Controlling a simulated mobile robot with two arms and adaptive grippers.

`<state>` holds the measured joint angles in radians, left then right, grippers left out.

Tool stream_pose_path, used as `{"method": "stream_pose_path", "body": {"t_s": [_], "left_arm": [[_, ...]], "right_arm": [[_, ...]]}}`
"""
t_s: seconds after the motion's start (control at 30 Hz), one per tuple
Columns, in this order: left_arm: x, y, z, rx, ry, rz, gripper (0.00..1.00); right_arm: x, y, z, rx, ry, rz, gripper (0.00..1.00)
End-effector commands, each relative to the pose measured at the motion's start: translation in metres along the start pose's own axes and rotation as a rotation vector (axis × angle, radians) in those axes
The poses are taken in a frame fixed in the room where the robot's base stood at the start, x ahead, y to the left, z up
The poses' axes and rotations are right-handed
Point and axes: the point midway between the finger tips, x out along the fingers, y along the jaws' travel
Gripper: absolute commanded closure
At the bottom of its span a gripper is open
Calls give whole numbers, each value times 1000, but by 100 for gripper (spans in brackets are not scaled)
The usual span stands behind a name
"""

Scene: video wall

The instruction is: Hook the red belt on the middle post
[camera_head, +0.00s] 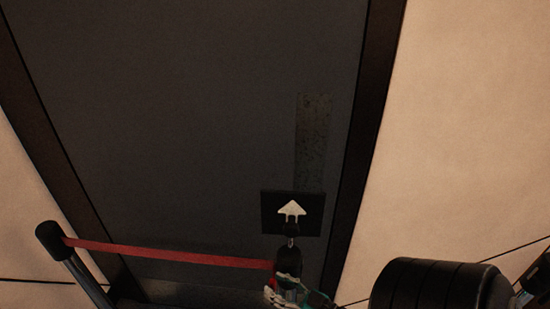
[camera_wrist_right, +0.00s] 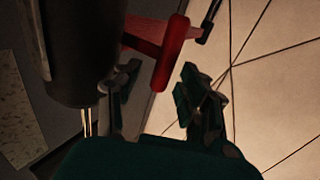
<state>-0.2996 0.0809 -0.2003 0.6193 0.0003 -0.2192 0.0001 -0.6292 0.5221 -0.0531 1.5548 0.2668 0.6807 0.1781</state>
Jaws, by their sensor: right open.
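The red belt (camera_head: 170,254) runs from the black head of the left post (camera_head: 50,238) to the dark middle post (camera_head: 289,257), which carries a sign with a white arrow (camera_head: 292,212). My right gripper (camera_head: 287,289) is at the middle post, just below the belt's right end. In the right wrist view its green and grey fingers (camera_wrist_right: 160,88) are apart, with a red end piece of the belt (camera_wrist_right: 170,55) just beyond them. This red piece appears beside the black post head (camera_wrist_right: 82,45). I cannot tell whether it is hooked there. My left gripper is out of view.
A large dark panel (camera_head: 190,110) fills the background, with pale floor (camera_head: 470,120) to its right. A dark rounded cylinder (camera_head: 440,285) shows at the lower right of the head view. A speckled strip (camera_head: 312,140) lies behind the sign.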

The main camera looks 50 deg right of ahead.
Motion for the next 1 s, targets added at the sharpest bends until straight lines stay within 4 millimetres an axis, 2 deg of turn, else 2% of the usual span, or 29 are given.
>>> {"method": "stream_pose_path", "body": {"t_s": [0.3,0.5,0.67,1.0], "left_arm": [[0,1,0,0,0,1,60],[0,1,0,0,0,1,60],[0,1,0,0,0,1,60],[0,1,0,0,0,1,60]], "right_arm": [[-69,1,2,0,-7,2,58],[-97,1,1,0,-6,2,58],[-106,1,1,0,-4,2,58],[-106,1,1,0,-3,2,58]]}}
